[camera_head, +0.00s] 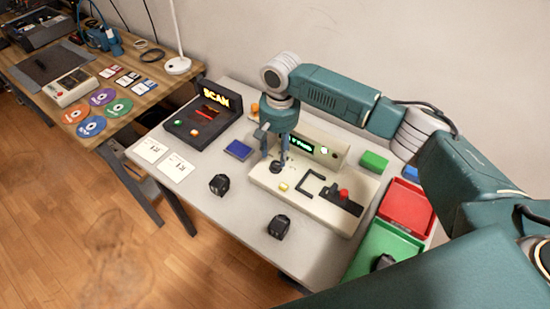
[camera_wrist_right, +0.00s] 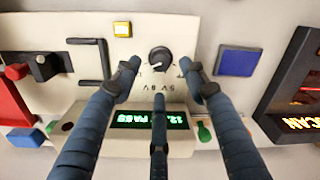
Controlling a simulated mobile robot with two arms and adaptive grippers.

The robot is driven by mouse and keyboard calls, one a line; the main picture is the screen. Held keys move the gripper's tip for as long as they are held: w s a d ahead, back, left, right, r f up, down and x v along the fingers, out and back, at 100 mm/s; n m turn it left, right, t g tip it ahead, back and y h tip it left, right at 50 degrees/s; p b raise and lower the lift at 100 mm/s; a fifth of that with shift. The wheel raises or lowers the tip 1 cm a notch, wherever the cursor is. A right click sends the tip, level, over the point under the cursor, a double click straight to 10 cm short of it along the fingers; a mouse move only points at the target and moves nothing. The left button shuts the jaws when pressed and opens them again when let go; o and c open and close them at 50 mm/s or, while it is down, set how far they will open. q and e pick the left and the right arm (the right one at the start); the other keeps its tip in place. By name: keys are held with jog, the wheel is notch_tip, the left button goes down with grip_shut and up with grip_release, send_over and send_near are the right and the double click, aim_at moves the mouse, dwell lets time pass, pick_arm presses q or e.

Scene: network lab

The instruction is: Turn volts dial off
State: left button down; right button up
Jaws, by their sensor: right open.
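The volts dial (camera_wrist_right: 160,60) is a round dark knob with a pale pointer mark on a cream power unit (camera_wrist_right: 215,30). In the head view the dial (camera_head: 275,168) sits at the left of the unit's top face. Printed labels ring it, including 5V; others are hard to read. The unit's display (camera_wrist_right: 150,117) is lit with green characters. My right gripper (camera_head: 275,156) points down over the dial. In the wrist view my right gripper (camera_wrist_right: 160,74) has its fingers spread around the dial, with nothing held. Whether they touch it is unclear. My left gripper is out of view.
A red lever switch (camera_head: 343,195), a dark bracket (camera_head: 311,185) and a yellow button (camera_head: 283,187) are on the unit. A SCAN box (camera_head: 203,115) and a blue pad (camera_head: 238,149) lie left. Black blocks (camera_head: 219,184) stand in front. Red (camera_head: 405,207) and green (camera_head: 375,250) trays are right.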

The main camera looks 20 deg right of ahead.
aim_at(276, 163)
jog(key=f, duration=0.4)
jog(key=shift+w+a, duration=0.1)
jog(key=shift+a, duration=0.1)
jog(key=shift+f, duration=0.4)
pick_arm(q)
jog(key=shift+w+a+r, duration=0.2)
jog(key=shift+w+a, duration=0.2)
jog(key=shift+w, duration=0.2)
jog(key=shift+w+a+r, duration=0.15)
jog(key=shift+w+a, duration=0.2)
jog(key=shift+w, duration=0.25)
pick_arm(e)
grip_shut()
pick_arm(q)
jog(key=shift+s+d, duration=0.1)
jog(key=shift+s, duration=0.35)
